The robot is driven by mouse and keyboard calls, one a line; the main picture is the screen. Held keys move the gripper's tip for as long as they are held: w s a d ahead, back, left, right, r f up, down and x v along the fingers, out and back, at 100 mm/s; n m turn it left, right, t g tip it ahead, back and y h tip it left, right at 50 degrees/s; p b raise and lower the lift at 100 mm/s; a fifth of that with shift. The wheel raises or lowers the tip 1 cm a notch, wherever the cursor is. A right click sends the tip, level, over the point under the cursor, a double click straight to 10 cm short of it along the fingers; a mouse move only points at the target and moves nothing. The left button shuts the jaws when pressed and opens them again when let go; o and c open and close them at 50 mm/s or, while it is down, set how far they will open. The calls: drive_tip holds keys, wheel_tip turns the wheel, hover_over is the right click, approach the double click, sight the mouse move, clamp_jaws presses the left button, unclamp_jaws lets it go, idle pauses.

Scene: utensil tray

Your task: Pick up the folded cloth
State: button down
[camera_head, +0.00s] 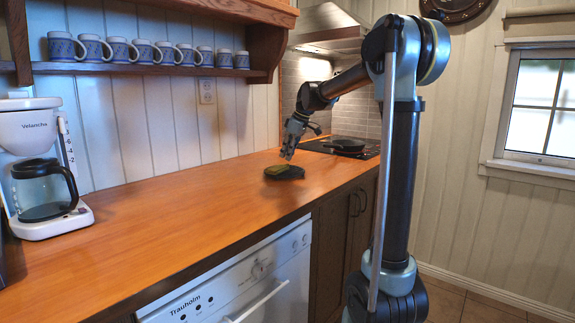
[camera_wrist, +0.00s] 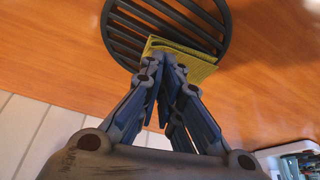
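The folded cloth (camera_head: 276,169) is small and yellow-green. It lies on a dark round trivet (camera_head: 291,174) on the wooden counter, towards its far end. In the wrist view the cloth (camera_wrist: 200,68) shows as a mustard-yellow folded pad on the black slatted trivet (camera_wrist: 222,22), partly hidden behind my fingers. My gripper (camera_head: 287,156) points down just above the cloth, with a small gap showing in the head view.
A black pan (camera_head: 343,145) sits on the cooktop behind. A white coffee maker (camera_head: 35,150) stands at the left. Several blue-patterned mugs (camera_head: 145,50) line the shelf above. The counter (camera_head: 170,220) between coffee maker and trivet is clear. A white dishwasher (camera_head: 235,285) is below.

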sight(287, 166)
wheel_tip(287, 166, up, 6)
drive_tip(key=shift+f, duration=0.1)
drive_tip(key=c, duration=2.4)
unclamp_jaws()
drive_tip(key=shift+c, duration=2.4)
unclamp_jaws()
